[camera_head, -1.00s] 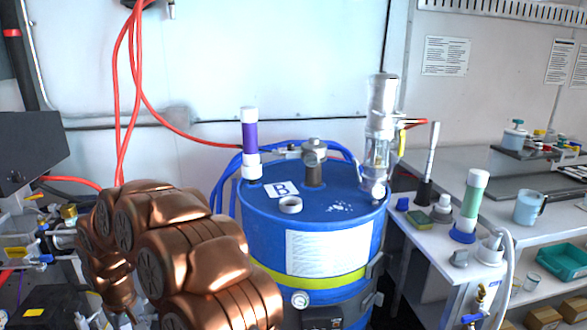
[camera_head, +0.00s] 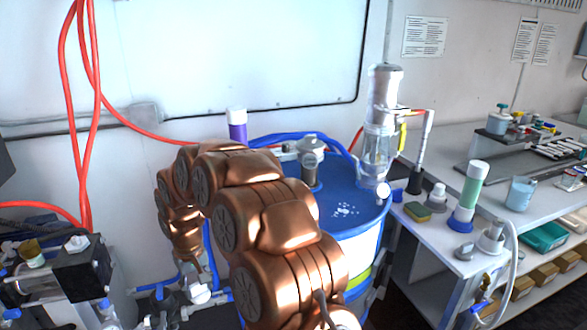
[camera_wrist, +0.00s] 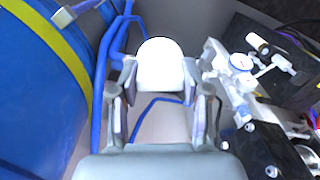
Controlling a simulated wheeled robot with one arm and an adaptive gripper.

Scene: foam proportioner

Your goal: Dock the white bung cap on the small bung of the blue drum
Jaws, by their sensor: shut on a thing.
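The blue drum (camera_head: 352,207) stands behind my copper arm in the head view, and its curved side with a yellow band fills the left of the wrist view (camera_wrist: 35,95). In the wrist view my gripper (camera_wrist: 160,84) is shut on a white rounded thing, which looks like the white bung cap (camera_wrist: 160,62). The gripper is beside the drum, not over its top. In the head view my arm covers the front and left of the drum top, so I cannot make out the small bung.
A clear pump (camera_head: 378,140), a metal fitting (camera_head: 311,165) and a purple tube (camera_head: 237,125) rise around the drum top. Blue hoses (camera_wrist: 105,75) run beside the drum. Gauges and valves (camera_wrist: 240,70) crowd the gripper's right. A bench (camera_head: 450,225) with bottles stands right.

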